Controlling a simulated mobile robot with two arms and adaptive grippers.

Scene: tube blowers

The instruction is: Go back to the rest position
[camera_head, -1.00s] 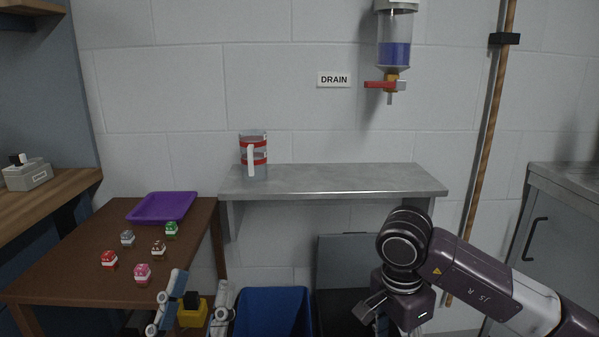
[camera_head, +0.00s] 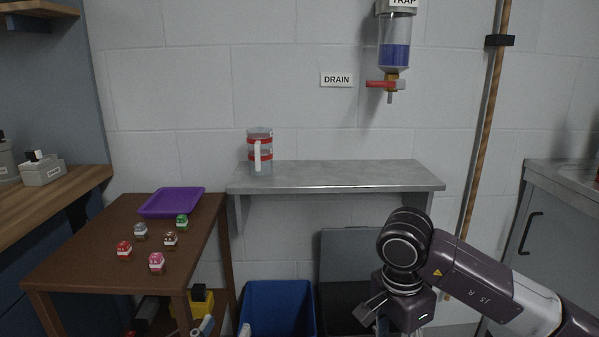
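My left gripper (camera_head: 222,327) shows only as two pale blue-white fingertips at the bottom edge, left of the blue bin. The tips are apart and nothing shows between them; the rest is below the frame. My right arm comes in from the right, with its dark wrist bent down. My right gripper (camera_head: 371,309) points down-left in front of the dark bin, with a grey finger part showing. Its other finger is mostly hidden, so its opening is unclear.
A metal shelf (camera_head: 336,175) carries a red-banded jug (camera_head: 260,152). A blue bin (camera_head: 277,310) and a dark bin (camera_head: 344,262) stand below the shelf. A drain trap (camera_head: 395,50) hangs above.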

